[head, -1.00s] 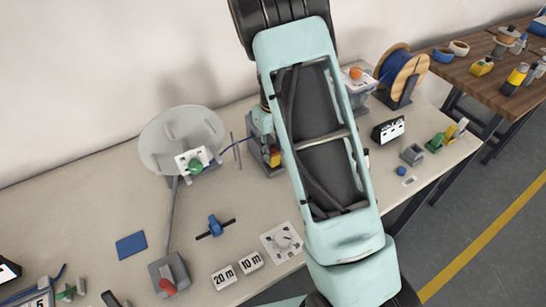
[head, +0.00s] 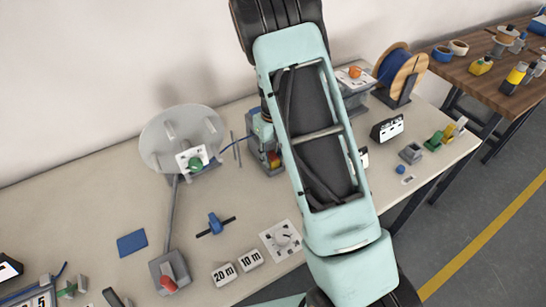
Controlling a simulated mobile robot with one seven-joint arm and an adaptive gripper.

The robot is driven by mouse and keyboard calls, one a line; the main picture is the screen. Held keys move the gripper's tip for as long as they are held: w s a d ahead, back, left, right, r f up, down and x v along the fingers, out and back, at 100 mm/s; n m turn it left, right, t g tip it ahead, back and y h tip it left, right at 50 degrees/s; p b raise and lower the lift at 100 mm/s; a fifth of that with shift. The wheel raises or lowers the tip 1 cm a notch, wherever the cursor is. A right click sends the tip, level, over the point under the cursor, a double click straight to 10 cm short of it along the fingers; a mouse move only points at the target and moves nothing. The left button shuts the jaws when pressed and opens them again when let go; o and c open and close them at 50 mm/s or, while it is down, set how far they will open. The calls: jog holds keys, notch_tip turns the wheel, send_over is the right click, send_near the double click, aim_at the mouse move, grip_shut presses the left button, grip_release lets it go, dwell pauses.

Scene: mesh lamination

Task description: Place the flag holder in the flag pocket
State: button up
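I cannot tell for certain which thing is the flag holder. A small grey block with a square opening (head: 411,153) stands at the right end of the bench and may be the flag pocket. A green and yellow piece (head: 434,143) stands just right of it. Two white tags marked 20 m (head: 224,273) and 10 m (head: 251,261) lie at the front edge. My gripper is not visible; my arm crosses the middle of the view and hides part of the bench behind it.
A grey disc (head: 160,135) and a device with red and yellow parts (head: 265,145) stand at the back. A lever box (head: 170,272), blue square (head: 132,243) and blue clamp (head: 215,224) are at the front. A blue cable spool (head: 402,73) stands back right.

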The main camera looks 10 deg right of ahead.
aim_at(273, 157)
jog(key=shift+o, duration=0.5)
jog(key=shift+s+f, duration=0.2)
jog(key=shift+f, duration=0.4)
jog(key=shift+r, duration=0.1)
notch_tip(273, 157, up, 14)
jog(key=shift+w+f, duration=0.15)
jog(key=shift+f, duration=0.1)
